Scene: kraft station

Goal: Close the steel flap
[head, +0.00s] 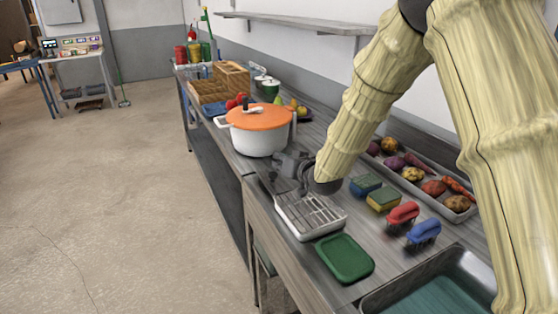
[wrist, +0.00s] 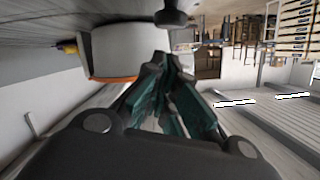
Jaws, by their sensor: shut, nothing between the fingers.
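A pale metal piece with slats (head: 310,214) lies on the counter. I cannot tell whether it is the steel flap, and no other flap shows clearly. My gripper (head: 283,163) is dark and low over the counter, just beyond the slatted piece and in front of the white pot. In the wrist view my gripper (wrist: 166,62) points away from the camera, fingers together, with nothing seen between them. The gripper and wrist hide part of the counter behind the slatted piece. I cannot tell whether the gripper touches anything.
A white pot (head: 258,140) with an orange lid (head: 262,117) stands close behind my gripper. Sponges (head: 383,199), a red brush (head: 403,213), a blue brush (head: 424,232) and a green tray (head: 344,258) lie nearby. A sink (head: 440,285) is at the front right. The floor at left is clear.

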